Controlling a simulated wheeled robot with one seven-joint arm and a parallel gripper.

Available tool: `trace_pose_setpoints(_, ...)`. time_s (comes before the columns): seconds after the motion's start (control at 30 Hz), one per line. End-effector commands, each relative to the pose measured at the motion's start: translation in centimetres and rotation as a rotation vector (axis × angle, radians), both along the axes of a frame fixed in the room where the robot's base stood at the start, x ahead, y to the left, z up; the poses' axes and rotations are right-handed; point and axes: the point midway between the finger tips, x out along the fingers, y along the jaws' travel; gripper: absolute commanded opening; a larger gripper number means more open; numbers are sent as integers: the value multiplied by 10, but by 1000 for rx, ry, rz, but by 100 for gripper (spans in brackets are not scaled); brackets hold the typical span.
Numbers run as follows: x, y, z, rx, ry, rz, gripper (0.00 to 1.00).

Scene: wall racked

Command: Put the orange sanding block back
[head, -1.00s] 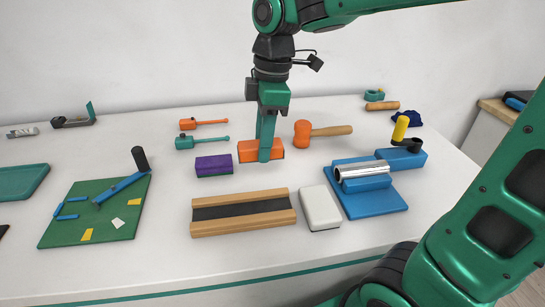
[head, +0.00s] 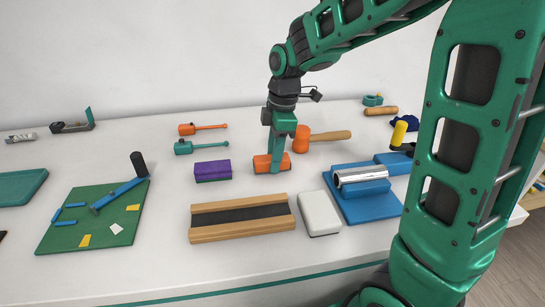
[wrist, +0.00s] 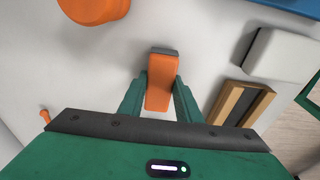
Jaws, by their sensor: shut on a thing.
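The orange sanding block (head: 262,163) is between the two green fingers of my gripper (head: 275,166), which is shut on it. In the wrist view the block (wrist: 160,84) lies lengthwise between the fingertips (wrist: 160,95), with a grey strip at its far end. In the head view one finger covers part of its front. It is at or just above the white table; I cannot tell whether it touches. A purple block (head: 212,171) of similar shape sits to its left. A wooden-edged tray with a dark middle strip (head: 240,233) lies in front.
An orange mallet (head: 302,139) lies close behind on the right. A white block (head: 319,212) and a blue fixture with a metal cylinder (head: 362,199) stand front right. A green board (head: 62,230) lies at left. Orange and teal tools (head: 187,129) lie behind the purple block.

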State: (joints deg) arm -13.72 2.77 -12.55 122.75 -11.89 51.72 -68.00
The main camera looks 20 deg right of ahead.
Motion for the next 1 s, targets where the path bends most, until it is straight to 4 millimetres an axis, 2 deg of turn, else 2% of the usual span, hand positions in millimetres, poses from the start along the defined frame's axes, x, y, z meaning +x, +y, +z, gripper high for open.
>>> trace_pose_setpoints(0.47, 0, 0, -7, 0, 1, 1, 10)
trace_pose_setpoints(0.5, 0, 0, -7, 0, 1, 1, 38)
trace_pose_setpoints(0.57, 0, 0, -7, 0, 1, 1, 50)
trace_pose_setpoints(0.93, 0, 1, -5, 0, 0, 2, 50)
trace_pose_setpoints(1.0, 0, 0, 1, 0, -3, 2, 50)
